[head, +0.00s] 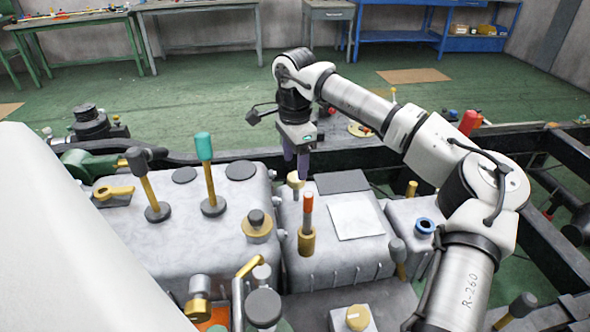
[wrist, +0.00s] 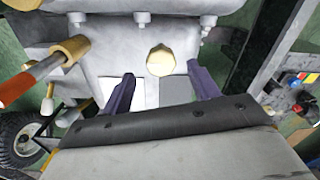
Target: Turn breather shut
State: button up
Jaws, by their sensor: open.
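My gripper (head: 296,160) hangs from the arm with its purple fingers pointing down, open and empty. Just below it in the head view is a small brass knob (head: 296,180) on the edge of the grey housing. In the wrist view my gripper (wrist: 162,80) has its fingers spread, and the faceted brass knob (wrist: 160,61) shows between them, slightly beyond the tips. I see no contact. This knob looks like the breather, but no label shows it.
An orange-tipped lever (head: 307,215) in a brass socket stands close in front of the knob, also at left in the wrist view (wrist: 32,81). A teal-topped lever (head: 205,165) and a black-topped lever (head: 145,175) stand to the left. A white sheet (head: 356,219) lies at right.

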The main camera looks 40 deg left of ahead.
aim_at(295, 176)
jog(key=shift+f, duration=1.95)
jog(key=c, duration=1)
jog(key=shift+o, duration=0.2)
